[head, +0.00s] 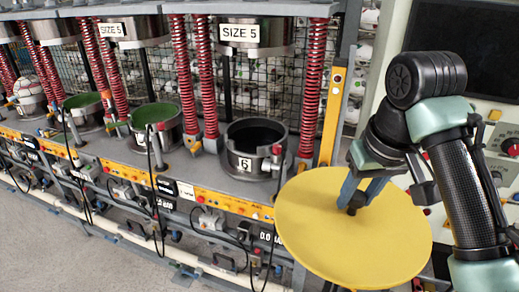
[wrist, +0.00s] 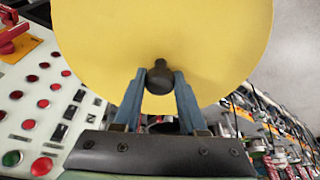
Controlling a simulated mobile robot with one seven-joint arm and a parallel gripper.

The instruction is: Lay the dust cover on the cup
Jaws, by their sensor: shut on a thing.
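The dust cover (head: 318,238) is a round yellow disc with a dark knob at its middle. My gripper (head: 357,196) is shut on that knob and holds the cover, tilted, in front of the press bench at the right. In the wrist view the cover (wrist: 165,40) fills the top, and the fingers of my gripper (wrist: 160,82) close on the black knob from both sides. The cup (head: 243,163), a metal ring marked 6 with a dark, open inside, stands on the bench to the left of the cover. The cover is apart from it.
Cups with green insides (head: 157,117) stand further left along the bench. A yellow-orange post (head: 333,115) stands between cup and arm. A button panel (wrist: 40,105) is at left.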

